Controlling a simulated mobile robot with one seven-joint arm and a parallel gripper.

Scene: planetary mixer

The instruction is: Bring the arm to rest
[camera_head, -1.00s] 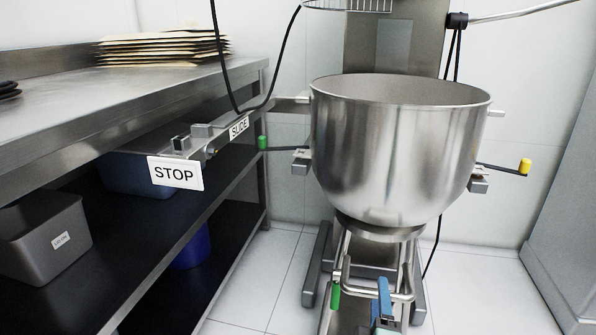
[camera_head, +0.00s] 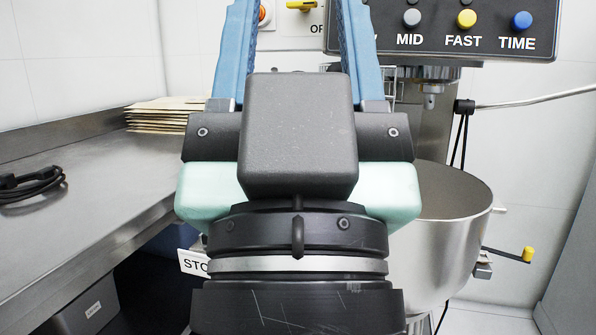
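My gripper (camera_head: 298,45) fills the middle of the head view, close to the camera, with its two blue fingers pointing up. The fingers stand well apart with nothing visible between them but the wall and part of the mixer's control area. The fingertips run past the top edge of the picture. My wrist, black with a silver ring, shows below and hides the left side of the mixer bowl (camera_head: 450,240).
The steel bench (camera_head: 90,215) runs along the left, with a stack of flat tan sheets (camera_head: 158,115) and a coiled black cable (camera_head: 32,185) on it. The mixer's control panel (camera_head: 445,28) is at the top right. A yellow-knobbed handle (camera_head: 528,255) juts out right of the bowl.

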